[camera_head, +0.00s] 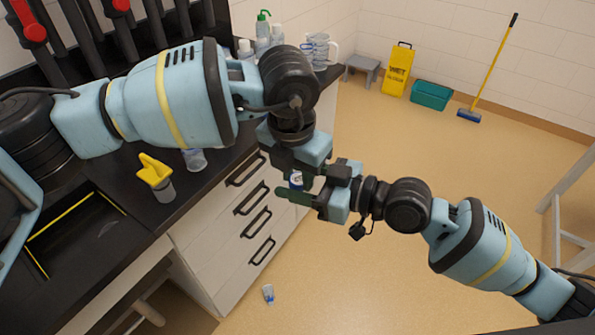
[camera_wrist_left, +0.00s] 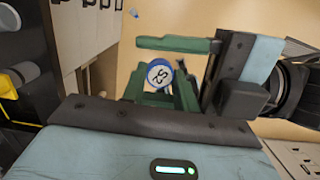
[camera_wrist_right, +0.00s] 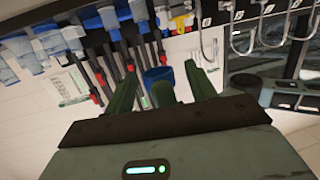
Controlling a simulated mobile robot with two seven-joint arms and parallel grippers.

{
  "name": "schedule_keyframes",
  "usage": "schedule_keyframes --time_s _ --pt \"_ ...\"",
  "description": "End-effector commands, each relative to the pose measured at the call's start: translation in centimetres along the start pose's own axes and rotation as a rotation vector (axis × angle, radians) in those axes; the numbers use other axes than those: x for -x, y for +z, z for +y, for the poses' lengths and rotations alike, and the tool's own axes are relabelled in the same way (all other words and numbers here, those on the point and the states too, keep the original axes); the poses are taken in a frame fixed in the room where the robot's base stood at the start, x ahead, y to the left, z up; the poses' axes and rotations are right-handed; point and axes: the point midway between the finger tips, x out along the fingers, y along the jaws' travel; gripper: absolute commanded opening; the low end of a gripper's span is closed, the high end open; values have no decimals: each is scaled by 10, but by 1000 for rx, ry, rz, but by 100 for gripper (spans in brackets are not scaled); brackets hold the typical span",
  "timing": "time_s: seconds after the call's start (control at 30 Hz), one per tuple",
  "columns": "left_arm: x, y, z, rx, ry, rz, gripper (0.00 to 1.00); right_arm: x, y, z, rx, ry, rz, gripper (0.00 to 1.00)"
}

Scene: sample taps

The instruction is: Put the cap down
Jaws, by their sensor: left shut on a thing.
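A round blue cap (camera_wrist_left: 159,75) with a white top marked S2 shows between the green fingers of my left gripper (camera_wrist_left: 160,90). The left gripper is shut on it, in the air beyond the counter's edge. In the head view, the cap (camera_head: 296,178) is partly hidden by both grippers. My right gripper (camera_head: 300,190) comes in from the right, close to it. In the right wrist view, its two green fingers (camera_wrist_right: 162,85) stand apart with a blue thing (camera_wrist_right: 158,74), seemingly the cap, between them. I cannot tell whether they touch it.
A yellow-topped container (camera_head: 155,175) and a clear container (camera_head: 195,160) stand on the dark counter (camera_head: 135,195), near a yellow-edged sink recess. Bottles and beakers crowd its far end. A small clear container (camera_head: 268,293) is on the floor. Drawers front the counter.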

Motion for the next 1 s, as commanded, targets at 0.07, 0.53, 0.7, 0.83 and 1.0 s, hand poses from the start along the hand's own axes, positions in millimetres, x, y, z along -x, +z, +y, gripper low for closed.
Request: schedule_keyframes --time_s 0.07,0.53,0.7,0.83,1.0 --pt "0 0 0 0 0 0 5 0 0 0 0 0 0 56" --pt "0 0 0 0 0 0 5 35 1 1 3 2 -4 56" --pt "0 0 0 0 0 0 5 62 1 0 1 2 -4 56" --pt "0 0 0 0 0 0 5 82 1 1 1 1 -3 56" --pt "0 0 0 0 0 0 5 102 1 0 -2 0 -1 56"
